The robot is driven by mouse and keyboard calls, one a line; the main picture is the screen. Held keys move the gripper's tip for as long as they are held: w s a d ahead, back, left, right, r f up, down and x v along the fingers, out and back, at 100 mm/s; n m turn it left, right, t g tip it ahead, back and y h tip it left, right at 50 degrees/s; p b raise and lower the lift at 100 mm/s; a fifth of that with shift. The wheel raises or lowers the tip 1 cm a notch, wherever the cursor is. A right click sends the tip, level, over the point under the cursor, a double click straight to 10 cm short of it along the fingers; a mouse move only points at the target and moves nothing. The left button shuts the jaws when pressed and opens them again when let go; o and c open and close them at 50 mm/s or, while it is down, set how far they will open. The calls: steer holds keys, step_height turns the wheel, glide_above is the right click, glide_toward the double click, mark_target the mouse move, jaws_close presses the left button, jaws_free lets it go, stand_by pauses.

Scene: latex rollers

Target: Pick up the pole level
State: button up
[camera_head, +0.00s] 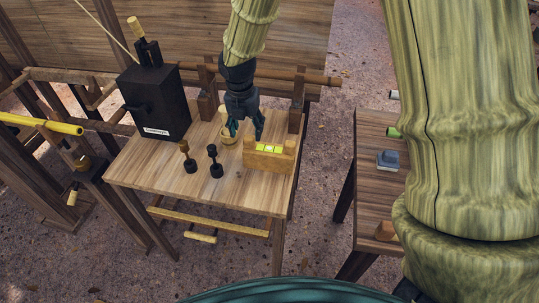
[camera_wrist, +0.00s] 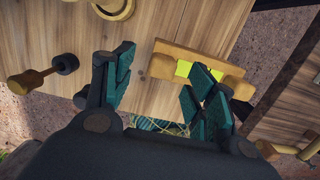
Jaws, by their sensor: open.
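The pole level looks to be the wooden block with bright yellow-green inserts (camera_head: 269,160), standing near the front right edge of the wooden table. It also shows in the wrist view (camera_wrist: 203,65), partly hidden behind my right finger. My gripper (camera_head: 246,131) hangs over the table with its dark teal fingers pointing down, just behind and left of the block. I cannot tell whether a finger touches the block.
A black box (camera_head: 155,102) and a rod on uprights (camera_head: 297,78) are behind. Another table (camera_head: 379,205) stands to the right.

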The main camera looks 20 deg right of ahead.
mark_target(249, 137)
steer(key=shift+d+f+p, duration=0.15)
steer(key=shift+f+p, duration=0.1)
steer(key=shift+f, duration=0.85)
steer(key=shift+d+f+p, duration=0.1)
steer(key=shift+f+p, duration=0.1)
steer(key=shift+f, duration=0.85)
steer(key=c, duration=1)
